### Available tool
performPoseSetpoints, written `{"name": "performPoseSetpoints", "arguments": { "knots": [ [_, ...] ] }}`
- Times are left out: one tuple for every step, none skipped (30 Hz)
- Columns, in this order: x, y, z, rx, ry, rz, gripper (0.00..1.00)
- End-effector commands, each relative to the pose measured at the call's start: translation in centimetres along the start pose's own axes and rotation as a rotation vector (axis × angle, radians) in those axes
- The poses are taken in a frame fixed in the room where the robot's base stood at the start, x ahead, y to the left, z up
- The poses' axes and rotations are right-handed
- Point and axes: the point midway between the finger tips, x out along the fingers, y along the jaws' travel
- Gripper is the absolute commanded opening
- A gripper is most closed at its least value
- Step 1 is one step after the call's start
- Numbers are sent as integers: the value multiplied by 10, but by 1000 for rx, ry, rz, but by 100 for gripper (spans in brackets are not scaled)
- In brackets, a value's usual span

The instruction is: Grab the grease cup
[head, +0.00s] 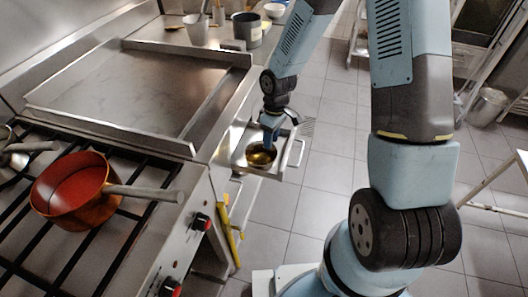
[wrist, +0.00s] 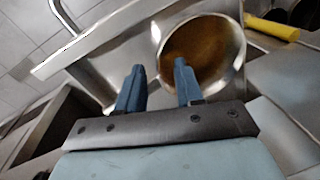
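The grease cup (head: 261,157) is a round metal cup with yellow-brown grease in it. It sits in a pulled-out metal drawer (head: 284,163) below the griddle. My gripper (head: 269,137) points down at the cup. In the wrist view the cup (wrist: 203,42) is at upper centre-right, and my gripper (wrist: 159,66) is open with nothing between its fingers. The right finger overlaps the cup's opening, and the left finger shows outside its left rim. Whether either finger touches the cup I cannot tell.
A griddle (head: 140,88) lies left of the drawer. A copper-coloured pan (head: 75,190) sits on the stove, its handle pointing right. A grey pot (head: 247,28) stands at the back. A yellow bar (head: 230,238) is on the cabinet front. Tiled floor (head: 325,160) is free to the right.

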Motion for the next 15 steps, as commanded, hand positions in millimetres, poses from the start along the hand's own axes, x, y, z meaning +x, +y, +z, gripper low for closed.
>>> {"name": "performPoseSetpoints", "arguments": {
  "knots": [
    [8, 0, -1, -2, -3, -2, 36],
    [11, 0, -2, -3, -2, -1, 36],
    [16, 0, -1, -2, -2, -1, 36],
    [19, 0, -1, -1, -3, -2, 36],
    [22, 0, -1, -1, -2, -1, 36],
    [25, 0, -2, 0, -1, -1, 36],
    [26, 0, -2, 0, -1, 0, 36],
    [28, 0, -2, 0, -1, 0, 36],
    [29, 0, -1, 0, -1, 0, 36],
    [30, 0, -1, 0, -1, 0, 36],
    [30, 0, -1, 0, -1, 0, 36],
    [30, 0, -1, 0, -1, 0, 36],
    [30, 0, -1, 0, 0, 0, 36],
    [30, 0, -1, 0, 0, 1, 36],
    [30, 0, -1, 0, 0, 1, 36]
  ]
}}
